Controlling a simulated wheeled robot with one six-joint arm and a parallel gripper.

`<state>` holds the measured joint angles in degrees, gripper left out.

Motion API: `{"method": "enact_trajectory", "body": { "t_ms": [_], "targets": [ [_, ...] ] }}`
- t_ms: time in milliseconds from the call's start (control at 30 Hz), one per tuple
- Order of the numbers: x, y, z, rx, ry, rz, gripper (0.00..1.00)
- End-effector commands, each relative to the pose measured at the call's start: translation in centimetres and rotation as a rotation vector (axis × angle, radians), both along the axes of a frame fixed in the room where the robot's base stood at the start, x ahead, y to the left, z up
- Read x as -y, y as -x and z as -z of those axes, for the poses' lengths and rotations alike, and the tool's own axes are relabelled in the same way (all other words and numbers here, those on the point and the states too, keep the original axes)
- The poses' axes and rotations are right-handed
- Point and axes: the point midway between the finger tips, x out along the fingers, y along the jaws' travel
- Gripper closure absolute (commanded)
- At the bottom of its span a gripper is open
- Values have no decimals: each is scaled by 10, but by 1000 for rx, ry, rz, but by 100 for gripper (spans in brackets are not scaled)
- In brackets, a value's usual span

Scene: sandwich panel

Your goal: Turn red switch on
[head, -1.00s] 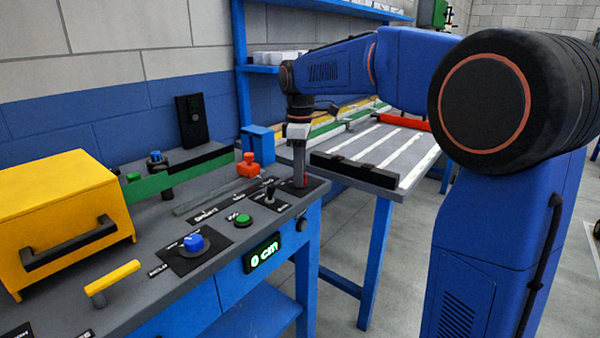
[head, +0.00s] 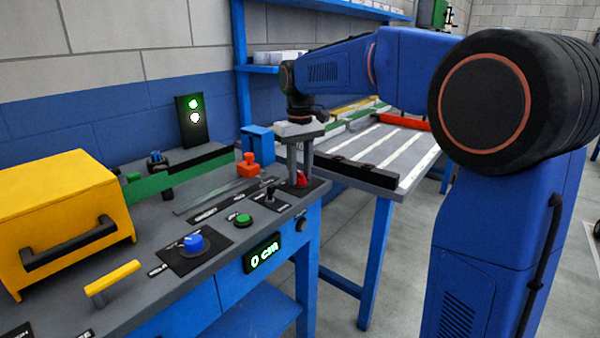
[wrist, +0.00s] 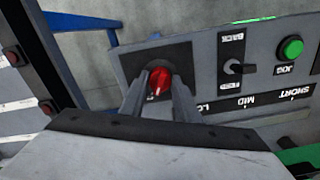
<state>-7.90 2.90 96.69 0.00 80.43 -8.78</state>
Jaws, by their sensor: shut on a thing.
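The red switch (head: 301,180) is a round knob on a black plate at the right end of the panel's bench. In the wrist view the red switch (wrist: 159,80) shows between my two fingers, with a pale mark on its face. My gripper (head: 298,178) points down over it, and the fingers are shut on the knob. The fingers partly hide the knob in the head view. A black indicator box (head: 193,120) at the back has two lights lit, the upper one greenish and the lower one whitish.
Next to the switch are a black toggle lever (head: 269,193), a green button (head: 243,220) and a blue knob (head: 194,243). A red-orange block (head: 248,166) stands behind. A yellow box (head: 70,215) with a black handle is at left.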

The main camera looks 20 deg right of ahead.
Motion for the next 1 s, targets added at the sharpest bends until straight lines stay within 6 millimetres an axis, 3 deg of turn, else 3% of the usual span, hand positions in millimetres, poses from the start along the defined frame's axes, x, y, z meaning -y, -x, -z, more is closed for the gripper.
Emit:
{"method": "enact_trajectory", "body": {
  "t_ms": [300,800,833,867,900,1000],
  "targets": [
    [0,-1,-1,3,-1,100,94],
    [0,-1,-1,3,-1,115,94],
    [0,0,-1,3,-1,115,64],
    [0,0,-1,3,-1,115,57],
    [0,0,-1,2,0,115,53],
    [0,0,-1,2,0,114,53]
  ]
}}
